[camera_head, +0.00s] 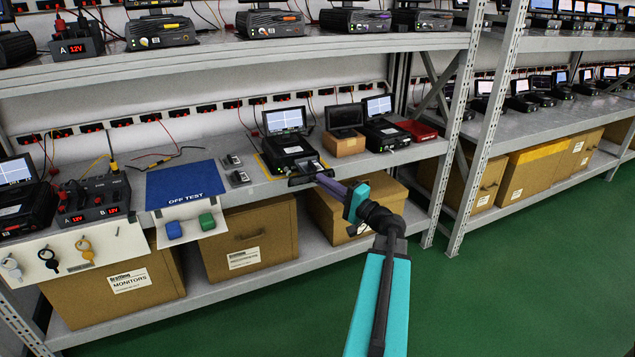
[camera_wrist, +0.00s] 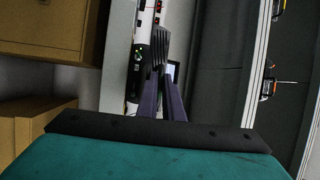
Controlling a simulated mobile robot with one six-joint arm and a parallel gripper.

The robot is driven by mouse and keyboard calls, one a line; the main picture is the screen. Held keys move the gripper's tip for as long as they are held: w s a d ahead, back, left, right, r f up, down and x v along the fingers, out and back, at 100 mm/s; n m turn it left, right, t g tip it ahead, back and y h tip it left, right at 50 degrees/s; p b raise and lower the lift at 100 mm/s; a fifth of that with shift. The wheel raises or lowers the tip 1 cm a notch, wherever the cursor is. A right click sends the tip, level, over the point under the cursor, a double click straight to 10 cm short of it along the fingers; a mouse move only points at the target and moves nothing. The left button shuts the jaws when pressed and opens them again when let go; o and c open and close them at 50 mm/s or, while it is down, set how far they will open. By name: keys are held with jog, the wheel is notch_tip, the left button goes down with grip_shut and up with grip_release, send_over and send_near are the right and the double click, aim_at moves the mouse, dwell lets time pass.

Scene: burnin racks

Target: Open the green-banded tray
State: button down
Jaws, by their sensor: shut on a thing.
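A black device with a lit screen (camera_head: 285,120) stands on the middle shelf, with yellow marking on the shelf beside it. A dark tray front (camera_head: 303,180) juts out of its front over the shelf edge. No green band is clear on it in the head view. My gripper (camera_head: 322,177) reaches it from the lower right, with its purple fingers shut on the tray front. In the wrist view the fingers (camera_wrist: 158,55) close together at the dark part, which hides most of it. A small green spot (camera_wrist: 139,52) shows beside the fingertips.
A cardboard box (camera_head: 345,145) with a small screen, another device (camera_head: 385,132) and a red case (camera_head: 416,130) stand to the right. A blue OFF TEST mat (camera_head: 187,182) lies to the left. Cardboard boxes fill the lower shelf. The green floor (camera_head: 500,270) is clear.

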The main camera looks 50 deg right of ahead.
jog(key=shift+s+a, duration=0.1)
jog(key=shift+s, duration=0.4)
jog(key=c, duration=1.9)
grip_release()
jog(key=shift+s, duration=0.1)
jog(key=shift+s+f+p, duration=0.35)
jog(key=shift+s+f, duration=0.05)
jog(key=shift+s, duration=1.85)
jog(key=shift+s+f+p, duration=0.3)
jog(key=shift+s+f, duration=0.05)
jog(key=shift+s, duration=1.85)
jog(key=shift+s+f+p, duration=0.35)
jog(key=shift+s+f, duration=0.05)
jog(key=shift+s, duration=1.85)
